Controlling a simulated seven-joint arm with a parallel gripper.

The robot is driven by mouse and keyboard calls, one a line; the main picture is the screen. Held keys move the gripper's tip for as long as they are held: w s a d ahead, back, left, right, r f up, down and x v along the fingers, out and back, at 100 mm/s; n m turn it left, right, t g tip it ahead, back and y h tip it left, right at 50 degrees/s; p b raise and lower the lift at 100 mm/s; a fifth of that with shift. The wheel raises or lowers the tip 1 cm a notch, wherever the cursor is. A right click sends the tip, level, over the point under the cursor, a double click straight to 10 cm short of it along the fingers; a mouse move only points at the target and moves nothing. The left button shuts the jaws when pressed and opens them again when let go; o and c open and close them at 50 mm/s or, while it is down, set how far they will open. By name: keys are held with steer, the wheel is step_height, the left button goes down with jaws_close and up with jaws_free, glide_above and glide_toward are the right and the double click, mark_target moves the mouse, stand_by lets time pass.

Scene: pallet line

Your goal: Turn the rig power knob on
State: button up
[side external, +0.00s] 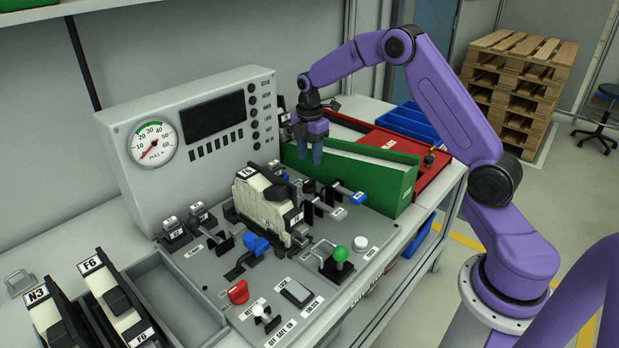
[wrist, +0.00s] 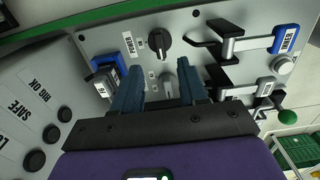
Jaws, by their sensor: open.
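My gripper (side external: 309,158) is open and empty above the back of the grey control panel (side external: 350,250), pointing down beside the green box. In the wrist view its two blue fingers (wrist: 160,85) are apart, with a small grey knob (wrist: 169,84) visible between them. A round black knob (wrist: 159,40) with a light pointer mark sits just beyond the fingertips. No contact with either knob is visible.
A green box (side external: 350,172) and a modular block (side external: 262,205) stand near my gripper. A red knob (side external: 238,291), a switch (side external: 266,315) and a green ball-topped lever (side external: 340,256) are at the panel front.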

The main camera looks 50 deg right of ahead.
mark_target(309, 180)
step_height(309, 180, down, 8)
steer(key=shift+f, duration=0.2)
steer(key=shift+c, duration=0.3)
jaws_close()
